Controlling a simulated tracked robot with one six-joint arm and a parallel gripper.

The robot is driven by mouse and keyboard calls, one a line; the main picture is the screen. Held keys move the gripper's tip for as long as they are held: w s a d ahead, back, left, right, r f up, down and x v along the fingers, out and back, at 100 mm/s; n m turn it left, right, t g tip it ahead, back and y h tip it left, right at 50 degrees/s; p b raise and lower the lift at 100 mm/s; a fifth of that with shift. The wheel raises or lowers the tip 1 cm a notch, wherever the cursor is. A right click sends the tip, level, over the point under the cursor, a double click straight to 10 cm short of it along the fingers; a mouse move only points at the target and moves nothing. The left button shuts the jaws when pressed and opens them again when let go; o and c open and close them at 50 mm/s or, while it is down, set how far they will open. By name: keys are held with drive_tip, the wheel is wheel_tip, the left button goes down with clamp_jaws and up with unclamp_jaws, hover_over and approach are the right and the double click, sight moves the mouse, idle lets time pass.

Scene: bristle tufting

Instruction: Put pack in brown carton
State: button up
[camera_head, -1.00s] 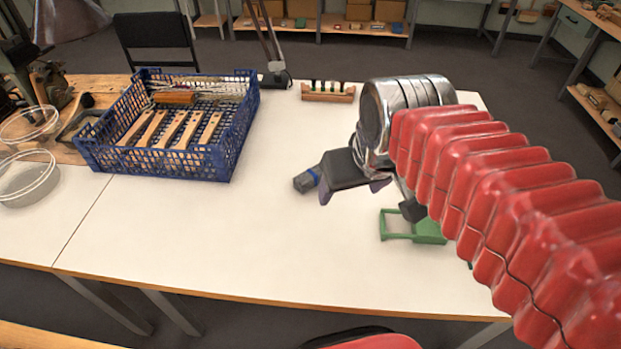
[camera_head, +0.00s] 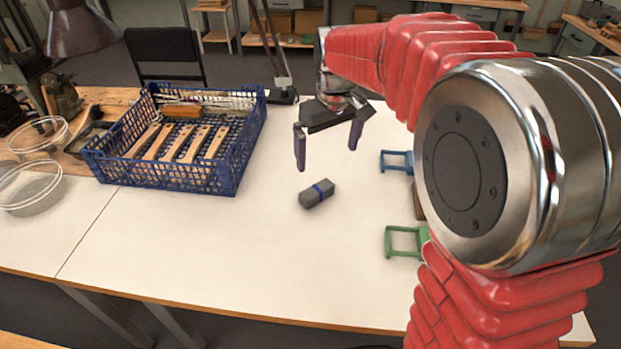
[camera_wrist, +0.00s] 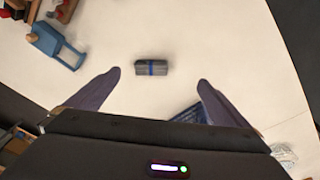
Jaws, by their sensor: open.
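The pack is a small dark grey block with a blue band (camera_head: 316,193), lying on the white table. In the wrist view the pack (camera_wrist: 152,68) lies between the fingertips in the picture. My gripper (camera_head: 328,155) is open and empty, pointing down above the table, with its fingers apart and not touching the pack. A brown piece (camera_head: 419,200) shows between a blue frame and a green frame at the right; it may be the brown carton, but my arm hides most of it.
The blue frame (camera_head: 396,161) and green frame (camera_head: 404,241) stand at the right beside my arm. A blue crate (camera_head: 224,172) with wooden-handled brushes stands at left. Clear dishes (camera_head: 30,187) lie farther left. The table's middle and front are clear.

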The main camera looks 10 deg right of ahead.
drive_tip(key=w+f+n+g, duration=0.1)
drive_tip(key=w+f+g, duration=0.1)
drive_tip(key=w+f, duration=0.9)
drive_tip(key=shift+f+n, duration=0.15)
drive_tip(key=shift+n, duration=0.25)
drive_tip(key=shift+a+f, duration=0.1)
hover_over(317, 189)
wheel_tip(317, 189, down, 8)
drive_tip(key=shift+a+r, duration=0.1)
drive_tip(key=shift+a, duration=0.05)
drive_tip(key=shift+f, duration=0.3)
drive_tip(key=shift+w+f, duration=0.1)
drive_tip(key=shift+f, duration=2.5)
drive_tip(key=shift+c, duration=0.6)
